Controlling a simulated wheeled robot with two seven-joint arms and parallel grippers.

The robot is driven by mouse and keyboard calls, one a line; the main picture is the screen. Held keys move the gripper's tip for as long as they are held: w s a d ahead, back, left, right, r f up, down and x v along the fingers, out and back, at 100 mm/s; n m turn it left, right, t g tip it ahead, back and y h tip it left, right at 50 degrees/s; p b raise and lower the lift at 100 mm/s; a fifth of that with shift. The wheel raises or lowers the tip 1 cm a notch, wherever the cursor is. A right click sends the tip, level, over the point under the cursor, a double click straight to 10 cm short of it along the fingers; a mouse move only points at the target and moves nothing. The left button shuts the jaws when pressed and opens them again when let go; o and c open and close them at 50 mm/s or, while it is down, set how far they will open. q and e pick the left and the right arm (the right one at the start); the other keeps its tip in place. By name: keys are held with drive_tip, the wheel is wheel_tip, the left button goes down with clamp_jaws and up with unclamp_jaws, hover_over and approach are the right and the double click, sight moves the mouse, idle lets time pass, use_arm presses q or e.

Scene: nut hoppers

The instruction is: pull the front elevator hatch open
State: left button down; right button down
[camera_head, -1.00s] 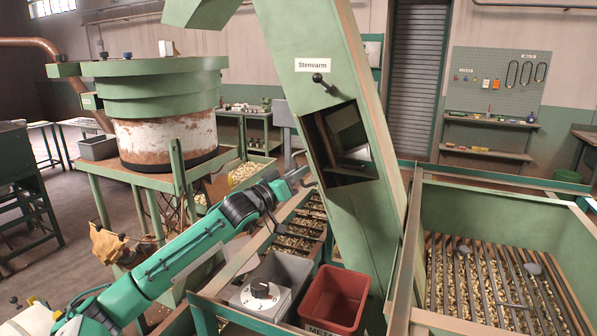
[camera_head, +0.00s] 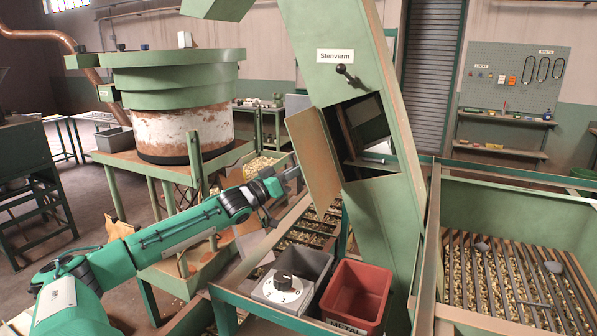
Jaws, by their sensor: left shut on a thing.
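The green slanted elevator (camera_head: 335,30) carries a sign reading "Stenvarm". Its front hatch (camera_head: 314,158) is a flat panel standing swung out to the left of the dark opening (camera_head: 362,135), its brownish inner face toward me. My left gripper (camera_head: 292,174) is at the hatch's left edge, shut on the hatch. The fingertips and the part they grip are mostly hidden behind the panel. A black-knobbed lever (camera_head: 346,73) sits on the elevator above the opening. My right gripper is not in view.
A red bin (camera_head: 355,293), a grey bin (camera_head: 303,262) and a dial box (camera_head: 282,289) stand below the hatch. A green hopper with a bar grate (camera_head: 490,270) is at the right. A large round green hopper (camera_head: 175,80) stands at the left.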

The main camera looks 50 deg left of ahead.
use_arm(q)
drive_tip(key=shift+a+f, duration=0.1)
drive_tip(key=shift+a, duration=0.15)
idle(0.3)
drive_tip(key=c, duration=1.6)
unclamp_jaws()
drive_tip(key=shift+w, duration=0.1)
drive_tip(key=shift+f, duration=0.1)
drive_tip(key=b+v, duration=0.1)
drive_tip(key=v, duration=1.2)
drive_tip(key=shift+s, duration=0.4)
